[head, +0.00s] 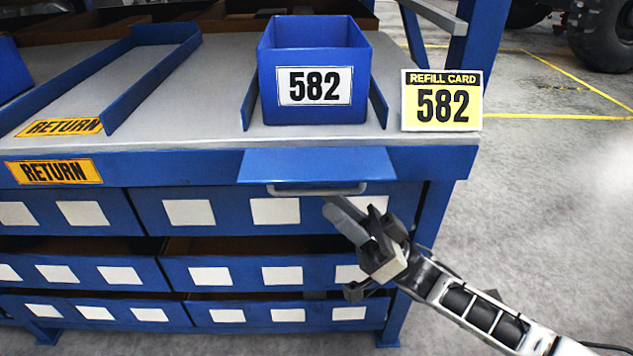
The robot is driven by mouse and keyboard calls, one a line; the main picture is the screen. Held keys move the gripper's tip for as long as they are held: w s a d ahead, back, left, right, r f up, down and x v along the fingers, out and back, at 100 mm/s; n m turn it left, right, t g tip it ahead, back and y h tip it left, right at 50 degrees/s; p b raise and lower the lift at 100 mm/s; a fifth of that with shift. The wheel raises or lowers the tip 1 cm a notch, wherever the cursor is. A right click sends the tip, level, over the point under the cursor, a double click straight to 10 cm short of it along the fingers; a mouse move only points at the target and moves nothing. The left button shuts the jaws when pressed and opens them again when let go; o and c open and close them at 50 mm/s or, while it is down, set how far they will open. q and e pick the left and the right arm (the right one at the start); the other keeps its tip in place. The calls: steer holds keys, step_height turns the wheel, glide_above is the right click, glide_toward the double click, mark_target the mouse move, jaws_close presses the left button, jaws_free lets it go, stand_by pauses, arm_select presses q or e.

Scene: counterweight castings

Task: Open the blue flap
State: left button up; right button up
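The blue flap (316,164) is a plain lighter-blue panel at the bench's front edge, below the blue bin marked 582 (315,50). It looks slanted outward, with its lower edge nearer me. A grey bar handle (300,191) shows just under that lower edge. My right gripper (333,206) comes in from the lower right, its fingertips just below the right part of the handle. The fingers look close together, but their gap and any contact with the handle cannot be made out. My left gripper is not in view.
A yellow refill card marked 582 (441,101) stands at the bench top's right corner. A blue return channel (152,80) lies to the left. Drawers with white labels (276,211) fill the front below. The floor (550,200) to the right is open.

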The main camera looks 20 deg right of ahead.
mark_target(316, 191)
steer(key=x, duration=0.3)
steer(key=shift+w+a+r, duration=0.15)
steer(key=shift+a+r, duration=0.1)
steer(key=shift+w+a+r, duration=0.1)
steer(key=shift+a+r, duration=0.1)
steer(key=shift+c, duration=0.3)
